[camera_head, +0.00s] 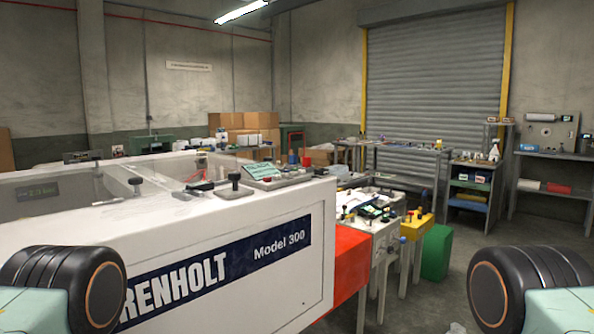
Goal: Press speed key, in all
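A white machine (290,285) marked "RENHOLT Model 300" fills the left and middle of the view. On its top, near the right end, sits a control panel (285,181) with a green area and small buttons or knobs. A speed key cannot be singled out at this size. A black knob (235,180) stands on the top just left of the panel. Black and mint-green parts of my two arms show at the lower left and lower right corners, apart from the panel.
Right of the machine stand a red block (349,262), a white bench with small items, a yellow box (417,226) and a green bin (436,252). Shelves (468,193) and a roller shutter (435,90) are behind. Grey floor is open at the right.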

